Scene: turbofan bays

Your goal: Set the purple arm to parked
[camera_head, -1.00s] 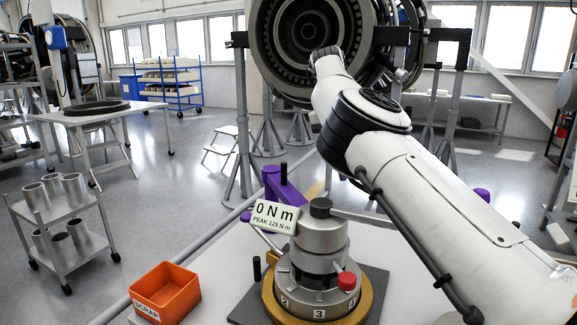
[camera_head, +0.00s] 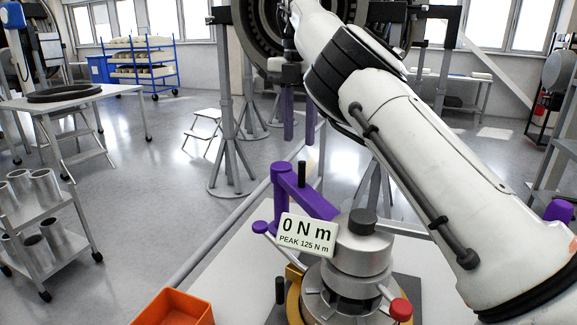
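The purple arm (camera_head: 309,199) is a flat bar that runs from the silver torque unit (camera_head: 364,247) toward the back left. A black upright peg (camera_head: 302,174) stands by its far end. My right gripper (camera_head: 299,142) points down with two purple fingers spread apart, above and behind the purple arm's far end. Nothing shows between the fingers, and they look clear of the arm. The readout plate (camera_head: 307,234) says 0 N m, peak 125 N m. My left gripper is not in view.
A red knob (camera_head: 401,309) and a short black peg (camera_head: 280,290) stick up around the unit's base. A purple ball (camera_head: 260,227) is at left. The orange bin (camera_head: 173,308) is at lower left. A cart with metal cylinders (camera_head: 50,236) stands farther left.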

